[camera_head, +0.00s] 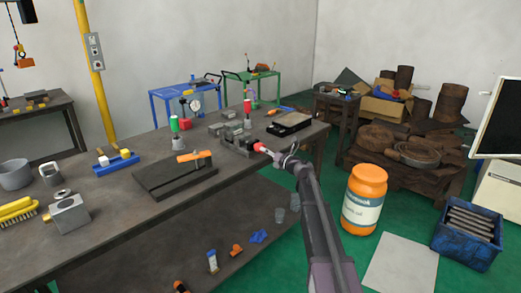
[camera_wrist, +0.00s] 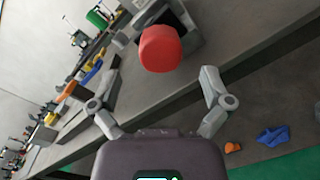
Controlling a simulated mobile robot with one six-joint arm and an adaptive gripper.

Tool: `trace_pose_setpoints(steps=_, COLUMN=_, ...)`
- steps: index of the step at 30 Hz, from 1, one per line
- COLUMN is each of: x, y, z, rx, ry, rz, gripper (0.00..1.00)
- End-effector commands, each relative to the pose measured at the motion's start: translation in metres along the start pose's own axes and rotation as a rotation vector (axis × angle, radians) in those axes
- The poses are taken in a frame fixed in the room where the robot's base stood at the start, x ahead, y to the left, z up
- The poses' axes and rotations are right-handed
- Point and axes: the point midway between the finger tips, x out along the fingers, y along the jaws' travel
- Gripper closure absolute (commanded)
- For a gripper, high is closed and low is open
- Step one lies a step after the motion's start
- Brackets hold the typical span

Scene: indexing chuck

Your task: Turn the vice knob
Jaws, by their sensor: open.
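The vice (camera_head: 238,145) is a grey metal block near the right end of the workbench. Its red knob (camera_head: 259,147) sticks out toward the bench's front edge. In the wrist view the red knob (camera_wrist: 160,48) is large, rounded and at upper centre. My gripper (camera_wrist: 161,76) is open, with one finger to the left and one to the right of the knob in the picture. The knob appears just beyond the fingertips, and I see no contact. In the head view my gripper (camera_head: 277,156) is at the knob, and its fingers are small and partly merged with it.
The workbench (camera_head: 110,205) holds a dark plate with an orange-handled tool (camera_head: 194,156), a blue holder (camera_head: 116,163) and a black tray (camera_head: 290,124) near the vice. An orange jar (camera_head: 365,190) and a blue crate (camera_head: 468,237) stand on the floor to the right.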

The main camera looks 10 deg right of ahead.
Motion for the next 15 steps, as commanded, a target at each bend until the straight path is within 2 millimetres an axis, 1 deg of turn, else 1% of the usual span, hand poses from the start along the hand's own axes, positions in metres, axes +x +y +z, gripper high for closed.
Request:
trace_pose_setpoints(steps=1, x=0.010, y=-0.001, z=0.001, rx=0.000, ry=0.000, rz=0.000, gripper=0.01)
trace_pose_setpoints(steps=6, x=0.031, y=-0.001, z=0.001, rx=0.000, ry=0.000, rz=0.000, gripper=0.01)
trace_pose_setpoints(steps=10, x=0.041, y=-0.001, z=0.001, rx=0.000, ry=0.000, rz=0.000, gripper=0.01)
trace_pose_setpoints(steps=15, x=0.046, y=-0.001, z=0.001, rx=0.000, ry=-0.001, rz=-0.001, gripper=0.01)
